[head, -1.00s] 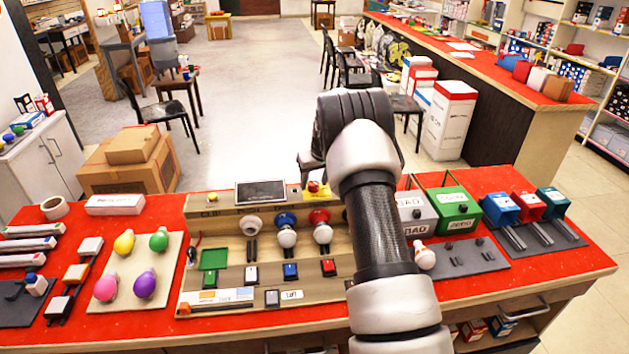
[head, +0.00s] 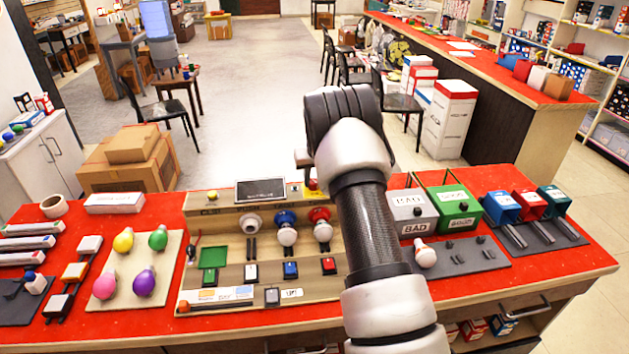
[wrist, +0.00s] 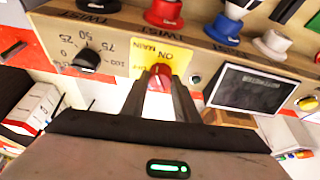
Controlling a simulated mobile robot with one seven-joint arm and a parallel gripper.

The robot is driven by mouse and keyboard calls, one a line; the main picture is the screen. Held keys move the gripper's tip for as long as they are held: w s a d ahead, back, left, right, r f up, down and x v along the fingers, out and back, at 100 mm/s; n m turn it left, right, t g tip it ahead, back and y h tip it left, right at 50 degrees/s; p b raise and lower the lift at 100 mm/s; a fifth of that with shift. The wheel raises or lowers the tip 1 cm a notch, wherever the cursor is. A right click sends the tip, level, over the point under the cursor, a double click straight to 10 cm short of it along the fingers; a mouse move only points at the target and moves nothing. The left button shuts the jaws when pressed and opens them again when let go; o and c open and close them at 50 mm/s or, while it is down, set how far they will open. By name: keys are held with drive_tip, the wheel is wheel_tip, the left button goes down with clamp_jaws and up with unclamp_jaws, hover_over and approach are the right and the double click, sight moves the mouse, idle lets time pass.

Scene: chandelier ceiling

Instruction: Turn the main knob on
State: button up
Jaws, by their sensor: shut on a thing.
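The red main knob (wrist: 159,71) sits on a yellow plate (wrist: 172,56) lettered "MAIN" and "ON" in the wrist view. My gripper (wrist: 160,84) has its two dark fingers on either side of the knob and is shut on it. The other word on the plate is partly covered by the knob and fingers. In the head view my arm hides most of the gripper. The wooden test panel (head: 219,222) that carries the knob stands on the red counter.
In the wrist view a black numbered dial (wrist: 86,61) is left of the knob, and a dark screen (wrist: 258,89) is to its right. Red, blue and white bulb sockets line the panel above. The BAD bin (head: 408,203) and green bin (head: 456,198) stand right of my arm.

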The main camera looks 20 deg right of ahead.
drive_tip(key=m+h, duration=0.1)
drive_tip(key=m, duration=0.1)
drive_tip(key=m+h+b, duration=0.1)
drive_tip(key=m, duration=0.2)
drive_tip(key=shift+w+a+g, duration=0.1)
drive_tip(key=shift+a+g, duration=0.1)
drive_tip(key=shift+g, duration=0.2)
drive_tip(key=shift+m, duration=0.3)
drive_tip(key=o, duration=1.1)
drive_tip(key=shift+c, duration=0.2)
drive_tip(key=v, duration=1.7)
drive_tip(key=shift+r+b, duration=0.3)
drive_tip(key=shift+b, duration=0.15)
